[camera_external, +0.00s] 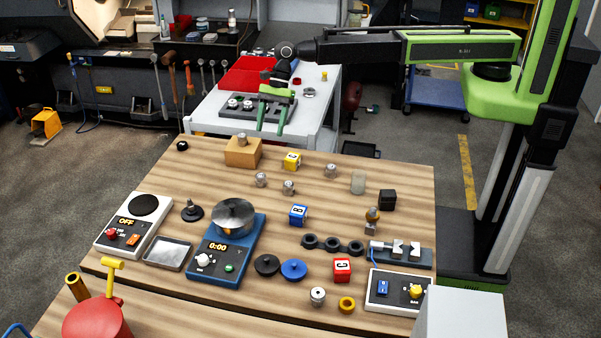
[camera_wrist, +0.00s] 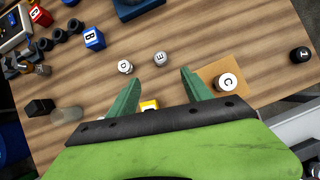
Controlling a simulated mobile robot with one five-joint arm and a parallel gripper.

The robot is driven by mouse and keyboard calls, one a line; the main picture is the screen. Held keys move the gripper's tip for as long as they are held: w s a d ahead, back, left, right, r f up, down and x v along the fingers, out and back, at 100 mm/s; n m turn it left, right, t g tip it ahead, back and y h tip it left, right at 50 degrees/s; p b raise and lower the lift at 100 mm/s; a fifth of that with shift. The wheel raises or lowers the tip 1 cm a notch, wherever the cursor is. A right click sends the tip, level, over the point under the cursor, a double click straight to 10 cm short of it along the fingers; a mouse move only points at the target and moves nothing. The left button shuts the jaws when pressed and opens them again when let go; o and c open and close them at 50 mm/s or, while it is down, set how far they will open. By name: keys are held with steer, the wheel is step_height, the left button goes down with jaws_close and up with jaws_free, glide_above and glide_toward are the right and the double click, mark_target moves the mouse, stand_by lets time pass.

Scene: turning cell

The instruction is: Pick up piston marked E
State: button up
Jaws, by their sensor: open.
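The piston marked E (camera_wrist: 160,58) is a short silver cylinder standing upright on the wooden table, its letter readable on top in the wrist view. In the external view it appears to be the silver piston (camera_external: 261,179) nearest the wooden block. The piston marked D (camera_wrist: 125,66) stands close beside it; it also shows in the external view (camera_external: 289,187). My gripper (camera_wrist: 160,75) has its green fingers spread and empty. In the wrist view E appears just beyond the gap between the fingertips. In the external view my gripper (camera_external: 272,128) is raised, seen against the white cart.
A wooden block (camera_external: 243,155) with a piston on top (camera_wrist: 228,81) stands near E. A yellow cube (camera_external: 292,161) and another piston (camera_external: 330,170) are also close.

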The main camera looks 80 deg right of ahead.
mark_target(261, 175)
steer(key=b+x, duration=1.5)
steer(key=x, duration=0.2)
steer(key=shift+f, duration=0.45)
steer(key=shift+r, duration=0.2)
steer(key=shift+c, duration=0.4)
jaws_close()
